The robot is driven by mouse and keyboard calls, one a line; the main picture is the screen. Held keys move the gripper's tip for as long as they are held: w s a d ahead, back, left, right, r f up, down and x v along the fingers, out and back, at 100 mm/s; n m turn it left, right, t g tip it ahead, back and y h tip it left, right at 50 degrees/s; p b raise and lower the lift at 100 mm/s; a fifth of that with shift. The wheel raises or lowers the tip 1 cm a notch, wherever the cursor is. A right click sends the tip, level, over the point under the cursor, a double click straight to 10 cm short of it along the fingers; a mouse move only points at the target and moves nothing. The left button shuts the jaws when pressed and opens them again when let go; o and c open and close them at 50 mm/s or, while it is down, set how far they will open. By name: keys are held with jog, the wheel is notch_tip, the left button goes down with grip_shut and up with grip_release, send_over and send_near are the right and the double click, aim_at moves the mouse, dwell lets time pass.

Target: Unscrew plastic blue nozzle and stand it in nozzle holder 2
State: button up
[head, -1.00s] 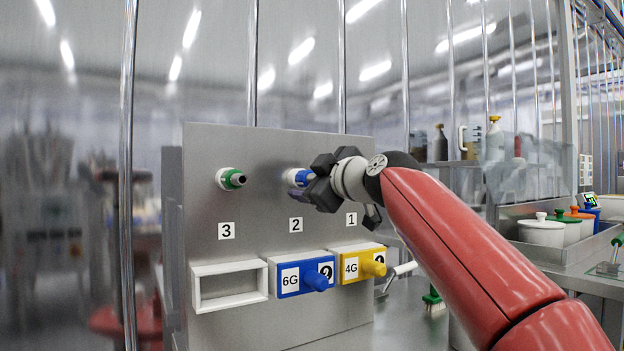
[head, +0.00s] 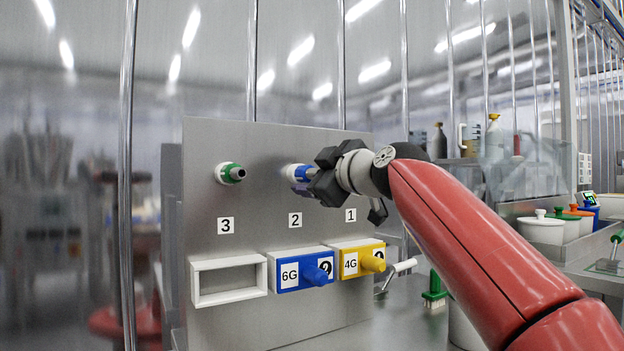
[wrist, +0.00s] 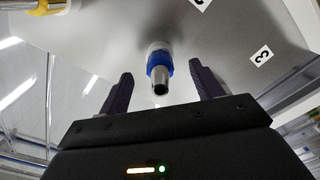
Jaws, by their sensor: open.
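The blue nozzle (head: 299,173) sticks out of a white fitting on the grey panel (head: 255,215), above label 2. In the wrist view the nozzle (wrist: 159,62) has a blue collar and a hollow metal tip. My gripper (wrist: 160,68) is open, with one dark finger on each side of the nozzle and a visible gap on both sides. In the head view my gripper (head: 309,185) is in front of the panel and partly hides the nozzle's end. I see nothing clearly marked as nozzle holder 2.
A green nozzle (head: 233,174) sits above label 3. Below are an empty white frame (head: 229,298), a blue 6G block (head: 290,285) and a yellow 4G block (head: 349,265), both with knobs. Lidded pots (head: 541,229) stand on a counter at the right. Label 1's fitting is hidden.

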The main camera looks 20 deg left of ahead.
jog(key=shift+b+v, duration=1.7)
jog(key=shift+v, duration=1.05)
jog(key=shift+s, duration=0.1)
